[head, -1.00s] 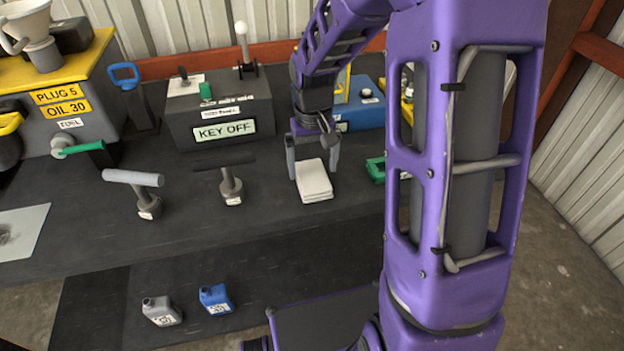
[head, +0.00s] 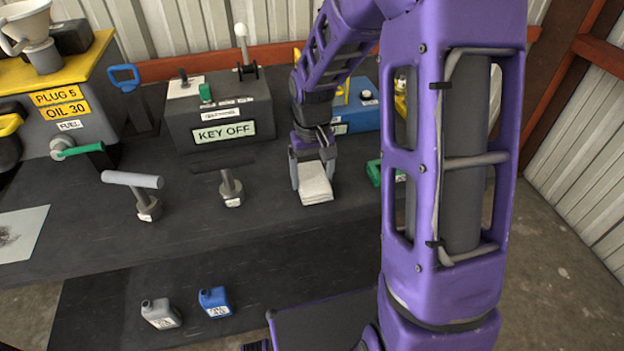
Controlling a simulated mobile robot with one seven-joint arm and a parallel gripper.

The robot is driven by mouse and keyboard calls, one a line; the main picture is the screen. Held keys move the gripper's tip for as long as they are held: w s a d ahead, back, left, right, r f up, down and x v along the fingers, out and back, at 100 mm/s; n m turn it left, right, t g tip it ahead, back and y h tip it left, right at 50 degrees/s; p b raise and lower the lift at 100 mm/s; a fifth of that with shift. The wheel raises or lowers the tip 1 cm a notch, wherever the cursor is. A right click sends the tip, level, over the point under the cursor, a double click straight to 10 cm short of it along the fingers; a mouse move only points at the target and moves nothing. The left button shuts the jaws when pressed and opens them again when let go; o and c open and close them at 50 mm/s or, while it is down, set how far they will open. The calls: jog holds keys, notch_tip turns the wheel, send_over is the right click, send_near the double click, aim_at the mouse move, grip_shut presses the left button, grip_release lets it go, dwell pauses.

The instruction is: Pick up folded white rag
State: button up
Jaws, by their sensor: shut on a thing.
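The folded white rag (head: 315,184) is a small, thick, pale stack near the front edge of the dark bench top (head: 265,222). My gripper (head: 313,182) points down over it, with one grey finger along each side of the rag. The fingers are shut on the rag, and its front part sticks out toward me. The rag's rear part is hidden under the gripper. I cannot tell whether it touches the bench or is just clear of it.
A T-handled tool (head: 230,187) and a grey-handled one (head: 146,200) stand left of the rag. A green object (head: 374,172) lies close on the right. Behind are a grey KEY OFF box (head: 220,118) and a blue box (head: 357,112). Two small jugs stand on the lower shelf (head: 100,300).

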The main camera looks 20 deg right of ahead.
aim_at(312, 178)
notch_tip(312, 178, up, 10)
jog(key=p, duration=0.1)
dwell(0.4)
